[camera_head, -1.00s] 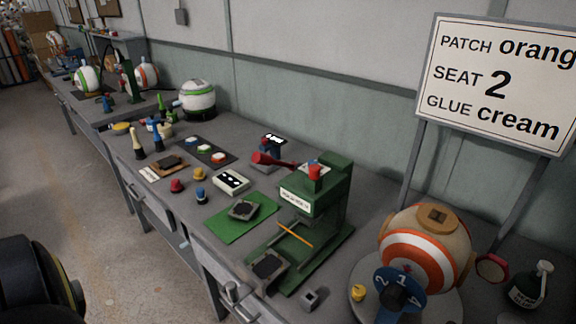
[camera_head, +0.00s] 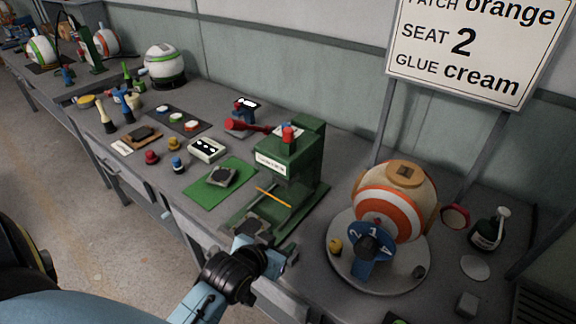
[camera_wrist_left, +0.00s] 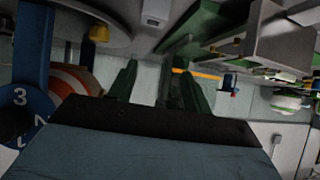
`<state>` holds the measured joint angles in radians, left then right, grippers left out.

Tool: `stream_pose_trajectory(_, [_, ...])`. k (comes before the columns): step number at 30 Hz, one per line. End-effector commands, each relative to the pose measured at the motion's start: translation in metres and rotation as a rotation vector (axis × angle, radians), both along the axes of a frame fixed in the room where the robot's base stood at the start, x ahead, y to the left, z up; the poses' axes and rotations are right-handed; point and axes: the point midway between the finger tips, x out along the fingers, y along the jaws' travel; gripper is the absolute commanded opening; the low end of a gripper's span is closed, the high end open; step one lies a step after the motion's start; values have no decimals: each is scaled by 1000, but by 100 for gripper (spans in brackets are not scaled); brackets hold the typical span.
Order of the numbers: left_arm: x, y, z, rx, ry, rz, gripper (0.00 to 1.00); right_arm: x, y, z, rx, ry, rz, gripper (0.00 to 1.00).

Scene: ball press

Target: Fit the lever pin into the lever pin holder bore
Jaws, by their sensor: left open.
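The green press (camera_head: 288,165) stands mid-bench with a red cap on top. A red-handled lever (camera_head: 245,126) is beside its upper left side. A thin orange rod (camera_head: 274,198) lies across the press opening; it also shows in the left wrist view (camera_wrist_left: 200,74). A small grey block (camera_head: 291,257) is by the press base, partly hidden by my gripper. I cannot tell which part is the lever pin or its holder bore. My left gripper (camera_head: 264,254) is open in front of the press base, apart from the rod. My right gripper is out of view.
A striped ball (camera_head: 397,203) sits on a round plate (camera_head: 340,269) to the right, with a blue numbered dial (camera_head: 368,247) in front. A green mat (camera_head: 207,188) and small knobs lie to the left. A dark bottle (camera_head: 487,232) stands right; a sign (camera_head: 470,50) hangs behind.

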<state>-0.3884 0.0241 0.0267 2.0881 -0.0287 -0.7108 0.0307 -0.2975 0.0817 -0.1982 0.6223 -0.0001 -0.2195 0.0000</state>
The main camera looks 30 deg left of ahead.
Motion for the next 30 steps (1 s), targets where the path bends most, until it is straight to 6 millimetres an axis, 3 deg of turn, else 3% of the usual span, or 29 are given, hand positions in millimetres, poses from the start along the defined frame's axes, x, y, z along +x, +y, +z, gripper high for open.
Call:
stream_pose_trajectory(1, [15, 9, 32, -2, -113, 29, 49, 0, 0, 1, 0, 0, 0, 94])
stream_pose_trajectory(3, [29, 22, 73, 3, -258, 62, 49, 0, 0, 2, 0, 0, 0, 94])
stream_pose_trajectory(6, [39, 38, 123, 15, -433, 102, 49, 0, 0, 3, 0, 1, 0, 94])
stream_pose_trajectory(9, [42, 48, 154, 24, -540, 125, 49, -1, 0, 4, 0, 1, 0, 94])
stream_pose_trajectory(13, [51, 53, 167, 30, -586, 134, 49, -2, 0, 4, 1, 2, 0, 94])
stream_pose_trajectory(24, [113, 65, 167, 30, -584, 133, 49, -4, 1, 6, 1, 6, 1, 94])
stream_pose_trajectory(30, [125, 67, 168, 30, -582, 133, 49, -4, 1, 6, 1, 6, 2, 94])
